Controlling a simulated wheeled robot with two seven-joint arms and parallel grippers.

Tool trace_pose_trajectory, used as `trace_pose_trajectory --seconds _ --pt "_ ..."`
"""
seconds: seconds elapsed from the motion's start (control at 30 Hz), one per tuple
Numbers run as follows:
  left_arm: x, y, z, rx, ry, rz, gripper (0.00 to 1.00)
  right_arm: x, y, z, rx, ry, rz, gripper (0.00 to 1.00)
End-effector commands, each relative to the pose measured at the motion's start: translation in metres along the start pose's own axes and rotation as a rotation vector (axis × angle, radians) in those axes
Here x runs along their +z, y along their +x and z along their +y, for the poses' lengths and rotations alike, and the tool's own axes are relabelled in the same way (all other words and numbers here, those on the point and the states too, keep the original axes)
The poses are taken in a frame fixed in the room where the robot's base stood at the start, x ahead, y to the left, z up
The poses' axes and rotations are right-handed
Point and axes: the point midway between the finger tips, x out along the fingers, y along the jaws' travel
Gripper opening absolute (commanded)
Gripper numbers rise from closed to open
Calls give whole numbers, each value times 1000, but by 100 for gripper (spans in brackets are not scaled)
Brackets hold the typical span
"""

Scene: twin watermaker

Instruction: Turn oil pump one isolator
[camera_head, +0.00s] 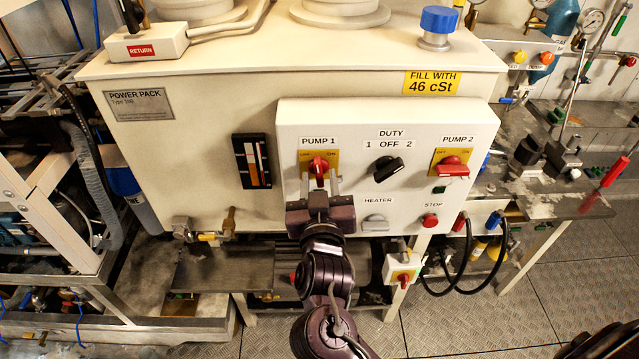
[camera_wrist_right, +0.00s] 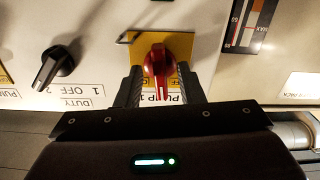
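The pump 1 isolator is a red rotary knob (camera_head: 319,165) on a yellow plate under the "PUMP 1" label, on the white control panel (camera_head: 290,130). My right gripper (camera_head: 320,184) is at the knob from below. In the right wrist view the knob (camera_wrist_right: 158,72) stands between the two fingers of the gripper (camera_wrist_right: 160,88), its handle roughly upright in that picture. The fingers are open, one on each side, with small gaps to the knob. The gripper hides part of the plate's lower area. My left gripper is not in view.
The black duty selector (camera_head: 388,167), the red pump 2 isolator (camera_head: 452,167), the heater knob (camera_head: 376,223) and the red stop button (camera_head: 430,220) are on the same panel. A sight gauge (camera_head: 252,162) is to its left. Black hoses (camera_head: 463,262) hang at the lower right.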

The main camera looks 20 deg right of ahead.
Motion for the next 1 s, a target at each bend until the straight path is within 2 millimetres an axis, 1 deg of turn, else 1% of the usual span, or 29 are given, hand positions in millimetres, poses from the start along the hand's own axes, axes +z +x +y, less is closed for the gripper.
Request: trace_pose_trajectory --seconds 0.07,0.1,0.3,0.33,0.37,0.5,0.7,0.93,0.97,1.0 --pt "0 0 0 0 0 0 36 0 0 0 0 0 0 35" --pt "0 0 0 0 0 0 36 0 0 0 0 0 0 32" --pt "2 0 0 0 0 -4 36 0 0 0 0 0 0 6" --pt "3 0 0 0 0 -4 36 0 0 0 0 0 0 2" --pt "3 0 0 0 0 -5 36 0 0 0 0 0 0 0" --pt "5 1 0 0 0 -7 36 1 0 0 0 12 -1 0" --pt "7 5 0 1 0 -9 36 1 0 0 1 130 -1 0" --pt "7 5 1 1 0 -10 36 0 0 -1 0 133 0 0" --pt "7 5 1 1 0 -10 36 0 0 -1 0 133 0 15" --pt "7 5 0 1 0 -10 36 0 0 0 0 133 0 21"
